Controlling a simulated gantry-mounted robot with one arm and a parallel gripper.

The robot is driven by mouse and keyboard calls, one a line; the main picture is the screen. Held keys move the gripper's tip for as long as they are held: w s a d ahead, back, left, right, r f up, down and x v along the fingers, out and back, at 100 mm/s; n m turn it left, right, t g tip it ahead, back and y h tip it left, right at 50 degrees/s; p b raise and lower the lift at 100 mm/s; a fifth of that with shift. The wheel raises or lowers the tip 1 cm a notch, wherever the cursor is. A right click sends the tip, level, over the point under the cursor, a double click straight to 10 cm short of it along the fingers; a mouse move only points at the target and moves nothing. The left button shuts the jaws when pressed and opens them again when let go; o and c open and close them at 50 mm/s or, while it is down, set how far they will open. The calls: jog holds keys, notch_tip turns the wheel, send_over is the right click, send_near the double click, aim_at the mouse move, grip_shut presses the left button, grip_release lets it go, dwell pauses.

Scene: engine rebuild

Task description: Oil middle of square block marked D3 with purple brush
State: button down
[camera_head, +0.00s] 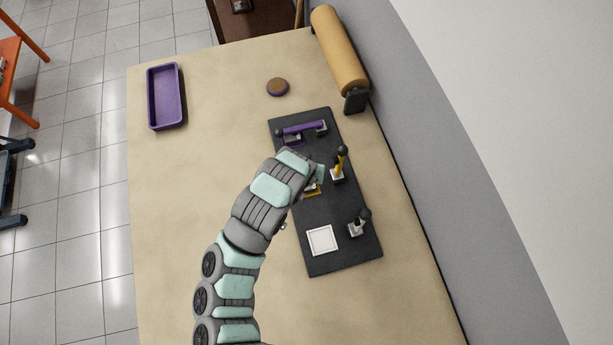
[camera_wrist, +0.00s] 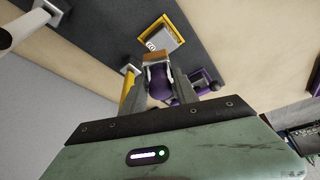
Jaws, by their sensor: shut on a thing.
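My gripper (camera_wrist: 158,88) is shut on the purple brush (camera_wrist: 160,82), whose brown bristle end (camera_wrist: 156,57) points away from the gripper. A square block with a yellow frame (camera_wrist: 174,28) lies just beyond the bristles in the wrist view. They overlap little in the picture, and I cannot tell whether they touch. A small mark shows on the block, too small to read. In the head view the yellow block (camera_head: 312,191) is partly hidden by my arm. A white square block (camera_head: 322,240) lies at the near end of the dark mat (camera_head: 337,262).
A yellow-handled brush (camera_head: 342,158) stands upright on the mat, with a grey one (camera_head: 361,220) nearer. A purple bar-like thing (camera_head: 302,128) is at the far end. A purple tray (camera_head: 151,98), a round disc (camera_head: 277,87) and a brown roll (camera_head: 340,50) are on the table.

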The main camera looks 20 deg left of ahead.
jog(key=shift+r+p, duration=0.15)
jog(key=shift+p, duration=0.15)
jog(key=shift+r+p, duration=0.15)
jog(key=shift+p, duration=1.2)
